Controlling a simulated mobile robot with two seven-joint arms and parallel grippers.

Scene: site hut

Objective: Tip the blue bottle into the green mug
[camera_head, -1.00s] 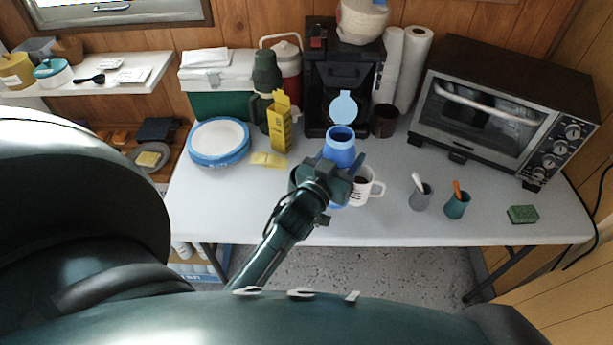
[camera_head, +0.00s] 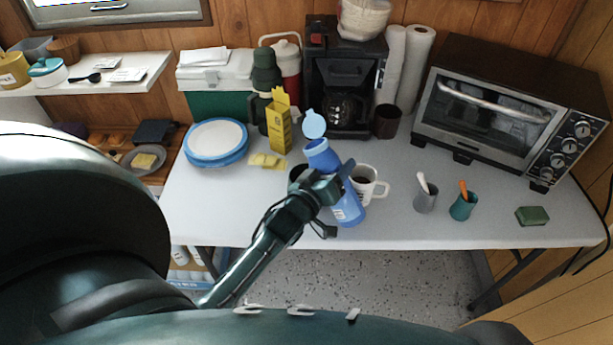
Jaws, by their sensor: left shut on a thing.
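My left gripper (camera_head: 334,184) is shut on the blue bottle (camera_head: 349,210) around its middle. The bottle is tilted, with its neck to the upper left and its base to the lower right. A dark mug (camera_head: 296,173), probably the green mug, shows just left of the bottle and is mostly hidden behind my gripper. The bottle's mouth is above and to the right of this mug in the picture. No liquid is seen coming out. My right gripper is not in view.
A white mug (camera_head: 377,187) stands close to the right of the bottle. A grey cup (camera_head: 425,200) and a teal cup (camera_head: 461,208) stand farther right. A yellow box (camera_head: 280,132), plates (camera_head: 216,142) and a coffee maker (camera_head: 342,72) are behind. The table's front left is clear.

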